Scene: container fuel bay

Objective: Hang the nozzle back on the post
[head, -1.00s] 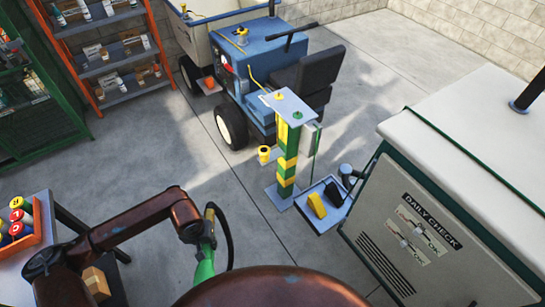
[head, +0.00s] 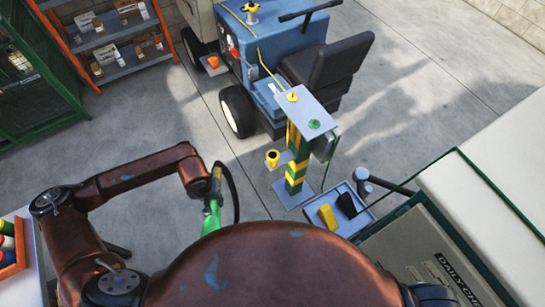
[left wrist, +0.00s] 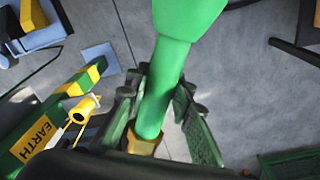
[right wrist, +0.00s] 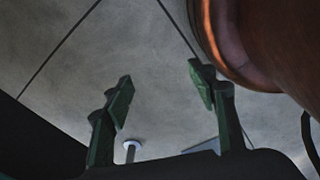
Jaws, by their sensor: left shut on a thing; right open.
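The green nozzle (head: 211,218) is in my left gripper (head: 214,190), left of the post in the head view. In the left wrist view the nozzle (left wrist: 166,85) runs between the fingers of my left gripper (left wrist: 160,100), shut on it. The yellow-and-green striped post (head: 292,180) stands on a grey base plate, with a flat grey top plate (head: 305,108). A yellow cup (head: 272,158) sits on its left side, apart from the nozzle; it shows in the left wrist view (left wrist: 84,106) beside an "EARTH" label. My right gripper (right wrist: 162,92) is open and empty above bare floor.
A grey tray (head: 358,221) with a yellow and a black block stands right of the post. A light cabinet (head: 480,200) fills the lower right. A blue vehicle (head: 262,60) with a black seat stands behind. Bare floor (head: 170,125) lies left of the post.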

